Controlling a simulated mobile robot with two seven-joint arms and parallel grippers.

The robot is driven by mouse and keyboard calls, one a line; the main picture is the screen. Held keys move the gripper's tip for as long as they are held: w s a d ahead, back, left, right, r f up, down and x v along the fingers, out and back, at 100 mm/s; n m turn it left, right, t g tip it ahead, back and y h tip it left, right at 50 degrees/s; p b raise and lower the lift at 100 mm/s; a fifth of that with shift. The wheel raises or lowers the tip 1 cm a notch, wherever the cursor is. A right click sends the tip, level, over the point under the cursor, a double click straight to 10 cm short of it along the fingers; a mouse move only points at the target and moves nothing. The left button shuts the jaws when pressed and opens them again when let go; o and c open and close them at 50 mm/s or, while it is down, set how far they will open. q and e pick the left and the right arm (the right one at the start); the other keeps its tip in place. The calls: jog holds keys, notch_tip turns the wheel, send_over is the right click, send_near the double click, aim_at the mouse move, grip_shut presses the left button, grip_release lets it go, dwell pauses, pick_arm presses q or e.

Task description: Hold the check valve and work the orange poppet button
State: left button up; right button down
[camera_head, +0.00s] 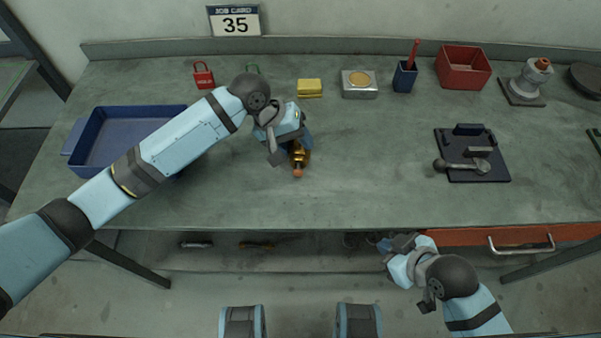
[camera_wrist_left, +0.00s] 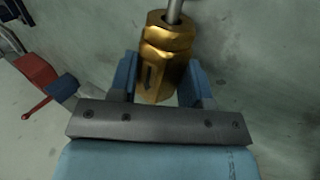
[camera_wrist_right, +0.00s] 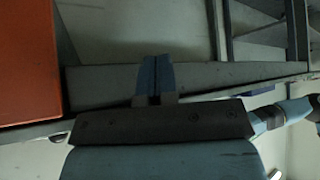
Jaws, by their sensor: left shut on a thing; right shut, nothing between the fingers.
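The brass check valve (camera_head: 301,155) is in my left gripper (camera_head: 294,146), above the left-middle part of the bench. The orange poppet button (camera_head: 298,173) shows at its end toward the front edge. In the left wrist view the hexagonal brass body (camera_wrist_left: 163,60) sits between the two blue fingers, with a dark arrow on its side and a grey rod at its top end; no orange shows there. My right gripper (camera_head: 384,247) is shut and empty, in front of the bench's front edge, well apart from the valve. Its fingertips are together in the right wrist view (camera_wrist_right: 156,66).
A blue tray (camera_head: 90,150) lies left, partly behind my left arm. A red padlock (camera_head: 203,76), yellow block (camera_head: 309,88), metal box (camera_head: 359,85), blue cup (camera_head: 404,78) and red bin (camera_head: 463,67) line the back. A dark lever fixture (camera_head: 472,168) stands right. The bench middle is clear.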

pick_arm(q)
jog(key=shift+d, duration=0.1)
pick_arm(e)
jog(key=shift+s+d+r+m+g+y, duration=0.6)
jog(key=shift+s+d+r+m+g, duration=0.5)
jog(key=shift+s+g, duration=0.55)
jog(key=w+a+r+n+t+h, duration=0.1)
jog(key=w+a+r+n, duration=0.2)
jog(key=a+r+n, duration=0.2)
jog(key=w+a+r+n+t, duration=0.1)
jog(key=w+a+r+n, duration=0.2)
jog(key=a+r+n, duration=0.2)
jog(key=a+r, duration=0.3)
jog(key=a, duration=0.4)
jog(key=shift+w+n+t+h, duration=0.25)
jog(key=shift+n+t+h, duration=0.1)
jog(key=shift+n+h, duration=0.05)
